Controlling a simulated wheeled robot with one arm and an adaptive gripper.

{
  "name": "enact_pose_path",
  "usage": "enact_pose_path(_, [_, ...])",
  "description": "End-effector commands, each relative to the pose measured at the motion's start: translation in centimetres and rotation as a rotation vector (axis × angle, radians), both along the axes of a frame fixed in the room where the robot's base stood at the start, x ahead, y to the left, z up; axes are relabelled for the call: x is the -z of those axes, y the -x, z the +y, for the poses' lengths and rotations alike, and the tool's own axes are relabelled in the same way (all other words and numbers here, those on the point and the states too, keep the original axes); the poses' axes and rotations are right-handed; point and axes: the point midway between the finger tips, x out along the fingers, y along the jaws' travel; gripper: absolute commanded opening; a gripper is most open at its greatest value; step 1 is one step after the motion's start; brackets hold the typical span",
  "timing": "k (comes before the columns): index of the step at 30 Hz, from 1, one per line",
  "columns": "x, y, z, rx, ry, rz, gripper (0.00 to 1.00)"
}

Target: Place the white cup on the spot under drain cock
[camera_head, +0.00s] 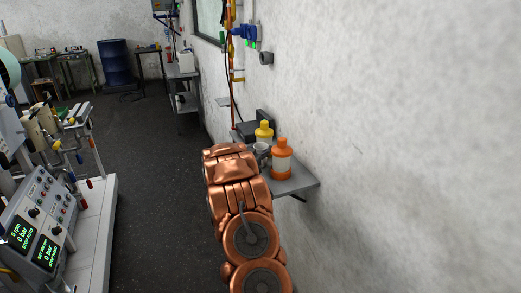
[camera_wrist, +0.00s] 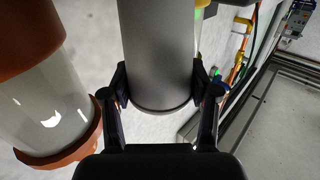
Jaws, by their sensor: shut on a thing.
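My gripper (camera_wrist: 162,84) is shut on a grey cylindrical cup (camera_wrist: 158,45) in the wrist view, with one finger on each side of it. The cup looks grey rather than white here. In the head view a small grey cup (camera_head: 261,149) shows at the wall shelf, between the bottles and just beyond my copper arm. My arm hides most of the gripper there. I cannot make out a drain cock or the spot under it for certain in either view.
The wall shelf (camera_head: 298,184) also bears an orange-capped bottle (camera_head: 282,160), close left of the cup in the wrist view (camera_wrist: 45,110), and a yellow bottle (camera_head: 264,133). A machine with a control panel (camera_head: 38,223) stands left. A blue drum (camera_head: 115,62) stands far back. The dark floor between is clear.

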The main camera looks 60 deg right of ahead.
Motion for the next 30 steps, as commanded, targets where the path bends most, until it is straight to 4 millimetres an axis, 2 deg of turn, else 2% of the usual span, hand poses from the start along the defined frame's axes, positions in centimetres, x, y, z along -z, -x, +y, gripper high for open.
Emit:
enact_pose_path(5, [0.4, 0.0, 0.0, 0.0, 0.0, 0.0, 0.41])
enact_pose_path(6, [0.4, 0.0, 0.0, 0.0, 0.0, 0.0, 0.61])
enact_pose_path(13, [0.3, 0.0, 0.0, 0.0, 0.0, 0.0, 0.85])
enact_pose_path(25, [-0.2, 0.0, 0.0, 0.0, 0.001, 0.001, 0.85])
enact_pose_path(30, [0.1, 0.2, 1.4, 0.0, 0.001, 0.0, 0.85])
